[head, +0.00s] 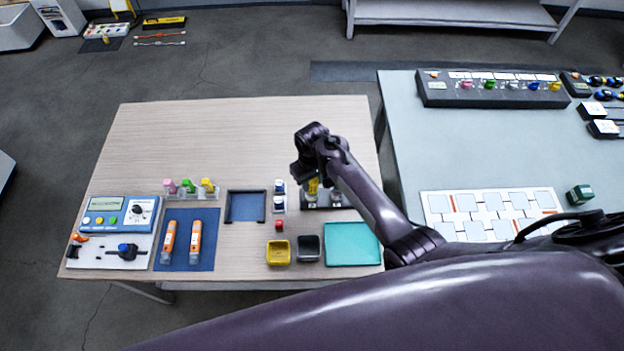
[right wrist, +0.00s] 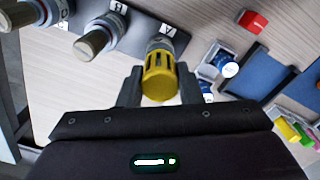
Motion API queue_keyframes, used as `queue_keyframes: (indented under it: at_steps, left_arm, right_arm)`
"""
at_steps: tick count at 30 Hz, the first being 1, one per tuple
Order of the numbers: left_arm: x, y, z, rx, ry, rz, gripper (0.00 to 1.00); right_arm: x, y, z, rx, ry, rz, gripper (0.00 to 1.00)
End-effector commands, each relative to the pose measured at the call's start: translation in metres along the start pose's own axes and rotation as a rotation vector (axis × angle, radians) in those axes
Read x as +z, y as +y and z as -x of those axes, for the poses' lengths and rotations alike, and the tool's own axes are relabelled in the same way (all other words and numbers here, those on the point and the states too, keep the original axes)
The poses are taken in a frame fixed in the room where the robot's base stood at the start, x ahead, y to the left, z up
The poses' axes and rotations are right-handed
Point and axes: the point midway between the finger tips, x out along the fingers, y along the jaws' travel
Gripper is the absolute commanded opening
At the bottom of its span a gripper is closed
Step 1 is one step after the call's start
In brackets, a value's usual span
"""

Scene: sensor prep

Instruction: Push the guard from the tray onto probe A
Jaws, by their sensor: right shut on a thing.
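A yellow slotted guard (right wrist: 159,80) is between the fingers of my right gripper (right wrist: 158,88), which is shut on it. The guard is in line with the grey collar of probe A (right wrist: 158,45), beside an upside-down "A" label, and seems to sit over its end. How far on it is, I cannot tell. The head view shows the yellow guard (head: 313,188) below my right gripper (head: 311,178), at the dark probe rack (head: 347,203). Two other probes (right wrist: 97,38) stand bare in the row. The teal tray (head: 352,258) looks empty. My left gripper is out of view.
A yellow bin (head: 278,252), a black bin (head: 308,248) and a red block (head: 279,225) are in front of the rack. Two small white-and-blue containers (head: 279,196) stand left of it. A blue mat (head: 187,255) holds two orange tubes. The table's back left is clear.

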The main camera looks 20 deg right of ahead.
Motion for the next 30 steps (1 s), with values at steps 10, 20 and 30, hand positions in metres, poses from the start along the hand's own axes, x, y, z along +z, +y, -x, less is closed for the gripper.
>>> queue_keyframes:
  at_steps: [10,20,30]
  left_arm:
    - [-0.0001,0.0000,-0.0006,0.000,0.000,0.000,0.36]
    - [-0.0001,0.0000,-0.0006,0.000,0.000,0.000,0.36]
    - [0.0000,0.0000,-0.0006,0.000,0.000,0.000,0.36]
  right_arm:
    - [-0.0004,0.0000,-0.0006,0.000,0.001,0.000,0.17]
    - [-0.0003,0.0000,-0.0006,0.000,0.000,0.000,0.57]
    - [-0.0001,-0.0001,-0.0008,0.000,0.000,0.000,0.68]
